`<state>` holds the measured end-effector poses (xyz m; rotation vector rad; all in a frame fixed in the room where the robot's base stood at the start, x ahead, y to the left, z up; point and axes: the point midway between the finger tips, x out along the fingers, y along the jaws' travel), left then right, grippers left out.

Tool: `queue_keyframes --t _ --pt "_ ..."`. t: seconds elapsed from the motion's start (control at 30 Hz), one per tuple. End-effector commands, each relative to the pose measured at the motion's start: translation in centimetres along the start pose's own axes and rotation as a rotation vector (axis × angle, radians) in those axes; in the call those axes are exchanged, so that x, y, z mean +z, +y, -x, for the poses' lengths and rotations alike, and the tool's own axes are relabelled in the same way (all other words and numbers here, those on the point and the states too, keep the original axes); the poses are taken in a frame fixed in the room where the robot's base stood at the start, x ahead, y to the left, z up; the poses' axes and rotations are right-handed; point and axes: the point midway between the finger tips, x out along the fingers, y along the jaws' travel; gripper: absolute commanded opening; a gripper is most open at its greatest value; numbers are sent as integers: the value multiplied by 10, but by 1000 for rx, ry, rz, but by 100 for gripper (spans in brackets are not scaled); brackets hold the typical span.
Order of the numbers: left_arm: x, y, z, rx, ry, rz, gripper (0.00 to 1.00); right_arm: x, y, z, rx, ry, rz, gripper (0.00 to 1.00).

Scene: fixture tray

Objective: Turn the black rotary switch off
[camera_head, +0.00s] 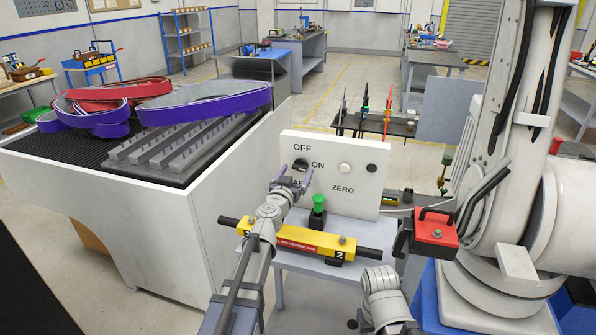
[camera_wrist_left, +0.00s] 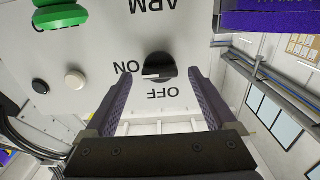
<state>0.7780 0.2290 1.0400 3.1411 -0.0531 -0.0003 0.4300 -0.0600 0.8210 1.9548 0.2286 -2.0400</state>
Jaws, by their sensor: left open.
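The black rotary switch (camera_head: 300,165) sits on the upper left of a white upright panel (camera_head: 358,192). OFF is printed above it, ON to its right and ARM below, partly hidden by my gripper. It also shows in the left wrist view (camera_wrist_left: 158,66), upside down, with its bar lying level along the ON direction. My left gripper (camera_head: 287,178) is open in front of the panel. In the left wrist view its two dark fingers (camera_wrist_left: 160,78) stand on either side of the switch, with visible gaps. My right gripper is not seen.
A white button (camera_head: 344,168) and a black button (camera_head: 371,168) are on the panel's right. A green knob (camera_head: 318,203) and a yellow bar (camera_head: 300,237) stand in front. A white cabinet (camera_head: 150,215) with purple and red belts is at left. A large white robot arm (camera_head: 510,150) stands at right.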

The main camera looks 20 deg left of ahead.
Motion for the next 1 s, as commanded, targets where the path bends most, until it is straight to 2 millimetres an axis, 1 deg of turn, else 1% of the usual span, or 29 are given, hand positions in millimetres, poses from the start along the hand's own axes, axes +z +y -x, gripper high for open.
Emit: queue_keyframes --t 0.03,0.1,0.2,0.4,1.0 --pt "0 0 -11 1 0 0 90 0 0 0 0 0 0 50" --pt "0 0 -16 1 0 0 90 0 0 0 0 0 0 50" --pt "0 0 -19 1 0 0 90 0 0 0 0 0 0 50" --pt "0 0 -18 0 0 0 89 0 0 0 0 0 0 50" --pt "0 0 -18 0 0 0 21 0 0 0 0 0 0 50"
